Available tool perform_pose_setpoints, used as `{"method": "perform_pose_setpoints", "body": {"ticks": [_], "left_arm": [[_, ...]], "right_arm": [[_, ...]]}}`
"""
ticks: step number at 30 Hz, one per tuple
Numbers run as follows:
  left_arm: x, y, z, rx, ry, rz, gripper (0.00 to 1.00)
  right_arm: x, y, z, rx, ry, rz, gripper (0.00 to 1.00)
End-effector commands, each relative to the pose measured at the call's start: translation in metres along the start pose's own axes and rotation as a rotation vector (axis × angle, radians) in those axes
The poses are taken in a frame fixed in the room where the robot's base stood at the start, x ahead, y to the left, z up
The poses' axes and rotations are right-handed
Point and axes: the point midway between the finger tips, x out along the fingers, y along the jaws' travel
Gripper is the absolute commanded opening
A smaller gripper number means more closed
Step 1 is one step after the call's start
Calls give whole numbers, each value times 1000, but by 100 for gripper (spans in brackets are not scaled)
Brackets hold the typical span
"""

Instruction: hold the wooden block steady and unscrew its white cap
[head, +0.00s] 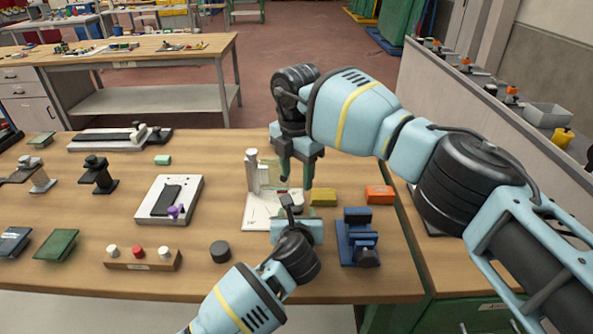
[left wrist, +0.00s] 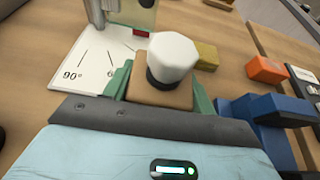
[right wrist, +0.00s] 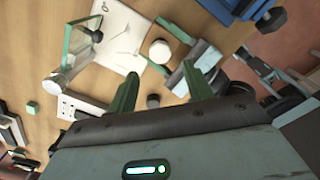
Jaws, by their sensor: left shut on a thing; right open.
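The wooden block (left wrist: 160,93) is clamped between the green fingers of my left gripper (left wrist: 161,88) in the left wrist view. Its white cap (left wrist: 173,52) stands upright on top, above a black collar (left wrist: 170,78). In the head view the block and cap are largely hidden by my left gripper (head: 289,209). My right gripper (head: 297,180) is open and points down just behind and above the left one. In the right wrist view the white cap (right wrist: 160,51) lies beyond the open fingers of my right gripper (right wrist: 160,88), apart from them.
A white angle-marked board (head: 257,211) with a glass stand is beside the grippers. A yellow block (head: 323,197), an orange block (head: 379,194) and a blue fixture (head: 357,240) stand to the right. A rack of small knobs (head: 142,263) and a black puck (head: 220,251) are left.

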Motion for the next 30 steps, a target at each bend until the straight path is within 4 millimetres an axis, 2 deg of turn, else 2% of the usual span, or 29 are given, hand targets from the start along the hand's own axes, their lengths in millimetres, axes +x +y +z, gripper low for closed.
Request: {"method": "perform_pose_setpoints", "body": {"ticks": [5,12,18,23,30], "left_arm": [[0,0,0,0,0,0,0],[0,0,0,0,0,0,0],[0,0,0,0,0,0,0],[0,0,0,0,0,0,0],[0,0,0,0,0,0,0]], "right_arm": [[15,0,0,-2,1,-3,51],[50,0,0,-2,1,-3,51],[72,0,0,-2,1,-1,51],[79,0,0,-2,1,-1,51],[80,0,0,-2,0,-1,51]]}}
